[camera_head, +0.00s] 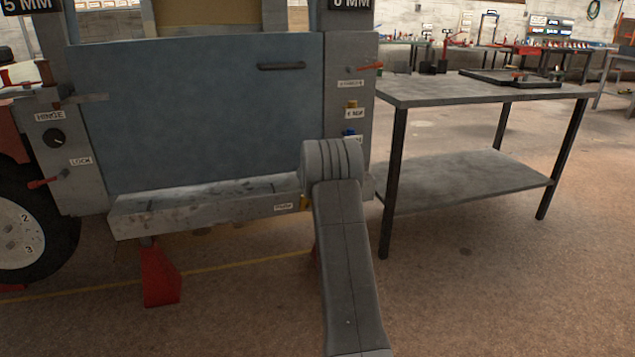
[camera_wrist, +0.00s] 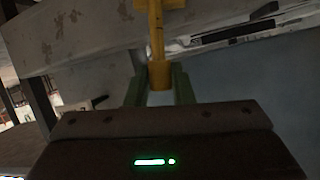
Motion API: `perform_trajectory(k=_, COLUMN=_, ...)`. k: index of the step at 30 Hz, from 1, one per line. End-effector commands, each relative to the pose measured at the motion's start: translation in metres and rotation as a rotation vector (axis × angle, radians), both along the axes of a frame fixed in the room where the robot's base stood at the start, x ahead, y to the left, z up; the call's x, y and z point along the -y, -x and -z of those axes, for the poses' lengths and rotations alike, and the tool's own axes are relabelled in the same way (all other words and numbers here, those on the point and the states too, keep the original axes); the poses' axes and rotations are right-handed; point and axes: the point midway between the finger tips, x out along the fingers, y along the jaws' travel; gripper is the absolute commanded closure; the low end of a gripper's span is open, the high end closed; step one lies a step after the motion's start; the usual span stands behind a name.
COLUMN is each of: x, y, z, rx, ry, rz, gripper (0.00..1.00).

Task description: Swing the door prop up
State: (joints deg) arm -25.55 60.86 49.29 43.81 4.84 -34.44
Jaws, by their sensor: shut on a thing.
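The yellow door prop (camera_wrist: 157,45) shows in the wrist view as an upright bar with a thicker round end low down. My gripper (camera_wrist: 159,88) has its two greenish fingers on either side of that round end, shut on it. In the head view my arm hides the gripper and most of the prop; only a small yellow bit (camera_head: 306,203) shows beside the arm. The blue-grey door (camera_head: 200,110), with a dark handle (camera_head: 281,66), stands upright in its grey frame. It also shows at the right of the wrist view (camera_wrist: 245,75).
A grey sill (camera_head: 200,211) runs below the door. Switches and a red lever (camera_head: 370,66) sit on the right post; a knob (camera_head: 54,138) and another red lever are on the left. A wheel (camera_head: 25,230) stands at left, a metal table (camera_head: 480,90) at right.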

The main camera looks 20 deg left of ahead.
Motion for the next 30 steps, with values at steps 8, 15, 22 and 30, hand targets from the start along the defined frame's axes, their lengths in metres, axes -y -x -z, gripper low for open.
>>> perform_trajectory(k=8, x=-0.0024, y=0.0023, z=0.0027, rx=0.005, ry=0.016, rz=-0.003, gripper=1.00)
perform_trajectory(k=15, x=-0.0026, y=0.0026, z=0.0034, rx=0.003, ry=0.016, rz=-0.005, gripper=1.00)
perform_trajectory(k=22, x=-0.0022, y=0.0021, z=0.0024, rx=0.004, ry=0.015, rz=-0.003, gripper=0.57)
perform_trajectory(k=30, x=-0.0007, y=0.0030, z=0.0007, rx=0.006, ry=0.013, rz=-0.001, gripper=0.57)
